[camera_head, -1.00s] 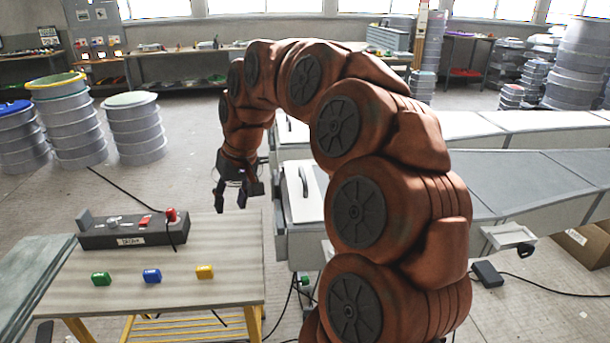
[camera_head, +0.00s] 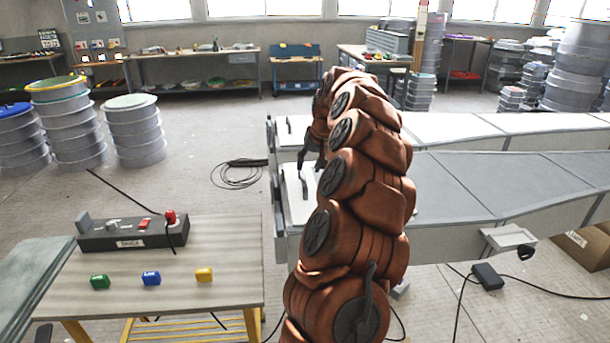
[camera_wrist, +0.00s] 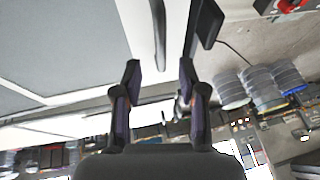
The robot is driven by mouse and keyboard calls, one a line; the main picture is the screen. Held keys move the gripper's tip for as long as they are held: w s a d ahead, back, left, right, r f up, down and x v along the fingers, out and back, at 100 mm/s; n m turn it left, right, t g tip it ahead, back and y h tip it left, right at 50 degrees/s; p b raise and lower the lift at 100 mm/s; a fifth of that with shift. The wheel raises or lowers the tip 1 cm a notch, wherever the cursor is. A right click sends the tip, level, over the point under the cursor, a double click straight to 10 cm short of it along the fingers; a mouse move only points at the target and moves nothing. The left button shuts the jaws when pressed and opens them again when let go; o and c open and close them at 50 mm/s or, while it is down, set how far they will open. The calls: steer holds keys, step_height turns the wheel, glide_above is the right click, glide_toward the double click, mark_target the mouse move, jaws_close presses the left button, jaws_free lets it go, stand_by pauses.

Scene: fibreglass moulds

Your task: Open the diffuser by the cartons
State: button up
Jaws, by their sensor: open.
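Two long grey-and-white ducts lie side by side, the nearer diffuser (camera_head: 480,185) and the farther one (camera_head: 470,127). The nearer one has a white end panel (camera_head: 290,206) with a dark upright handle (camera_head: 304,183). A brown carton (camera_head: 577,242) stands on the floor at the right, beside the nearer duct. My gripper (camera_head: 311,160) is over the white panel, near its handle, partly hidden by my arm. In the wrist view my gripper (camera_wrist: 160,72) is open and empty, with the handle (camera_wrist: 160,35) ahead of the gap between the fingers, apparently not held.
A table (camera_head: 215,245) at left holds a dark control box (camera_head: 125,240) and green, blue and yellow blocks. A cable coil (camera_head: 240,173) lies on the floor behind. A black adapter (camera_head: 487,276) with cables lies at the front right. Stacked round moulds (camera_head: 75,125) stand at the left.

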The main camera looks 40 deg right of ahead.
mark_target(304, 178)
steer(key=p+x, duration=0.1)
steer(key=x, duration=0.4)
steer(key=shift+w+f, duration=0.2)
steer(key=shift+f, duration=0.2)
jaws_close()
